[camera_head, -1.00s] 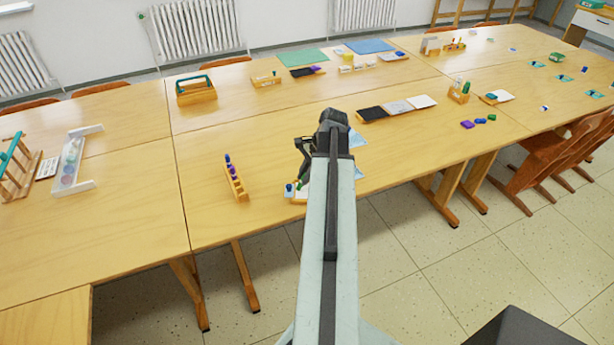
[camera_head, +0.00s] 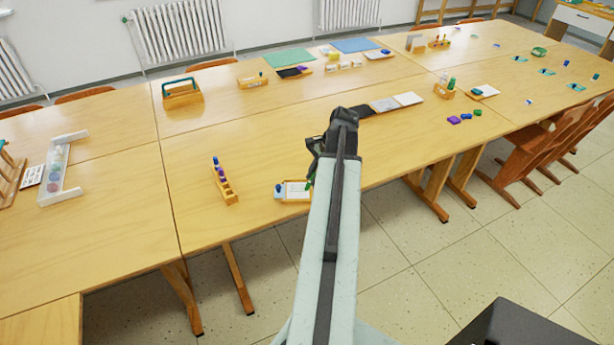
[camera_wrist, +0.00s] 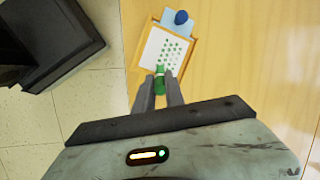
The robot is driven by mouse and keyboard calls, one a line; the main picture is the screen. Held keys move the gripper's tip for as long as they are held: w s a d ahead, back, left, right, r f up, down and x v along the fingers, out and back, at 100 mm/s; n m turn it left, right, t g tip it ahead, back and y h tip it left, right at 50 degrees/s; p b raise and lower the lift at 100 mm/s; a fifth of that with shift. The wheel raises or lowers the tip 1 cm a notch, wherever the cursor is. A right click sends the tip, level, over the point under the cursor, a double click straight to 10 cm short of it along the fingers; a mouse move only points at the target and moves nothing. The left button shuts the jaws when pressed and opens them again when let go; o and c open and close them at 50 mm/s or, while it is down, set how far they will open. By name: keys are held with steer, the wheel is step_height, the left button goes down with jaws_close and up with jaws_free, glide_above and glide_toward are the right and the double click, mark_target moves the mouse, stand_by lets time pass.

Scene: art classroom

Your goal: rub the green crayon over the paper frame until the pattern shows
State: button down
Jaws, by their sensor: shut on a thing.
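The paper frame (camera_wrist: 147,51) is a wooden tray with a white sheet on the table, near its front edge. Several green dots in rows show on the sheet (camera_wrist: 153,46). It also shows in the head view (camera_head: 297,190), partly beside my arm. My gripper (camera_wrist: 160,80) is shut on the green crayon (camera_wrist: 160,72). The crayon's end lies over the near edge of the frame in the wrist view; I cannot tell whether it touches the paper.
A blue knob (camera_wrist: 181,17) on a light blue piece sits at the frame's far end. A wooden block with purple and blue pegs (camera_head: 224,184) stands left of the frame. Bare table lies behind the frame.

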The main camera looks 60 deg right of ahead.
steer(key=shift+s+a, duration=0.6)
steer(key=shift+a, duration=0.3)
steer(key=shift+w+a+r, duration=0.1)
steer(key=shift+w+a, duration=0.5)
steer(key=shift+w, duration=0.3)
steer(key=shift+w+a+f, duration=0.1)
steer(key=shift+w+a, duration=0.55)
steer(key=shift+w, duration=0.25)
steer(key=shift+w+a+r, duration=0.1)
steer(key=shift+w+a, duration=0.5)
steer(key=shift+w, duration=0.3)
steer(key=shift+s+d, duration=0.5)
steer(key=shift+s, duration=0.2)
steer(key=shift+s+d, duration=0.5)
steer(key=shift+s, duration=0.2)
steer(key=shift+s+d+f, duration=0.1)
steer(key=shift+s+d, duration=0.35)
steer(key=shift+s, duration=0.2)
steer(key=shift+s+d+f, duration=0.1)
steer(key=shift+s+d, duration=0.35)
steer(key=shift+s, duration=0.2)
steer(key=shift+r, duration=0.1)
step_height(320, 180, up, 6)
steer(key=p, duration=0.5)
steer(key=shift+p, duration=0.4)
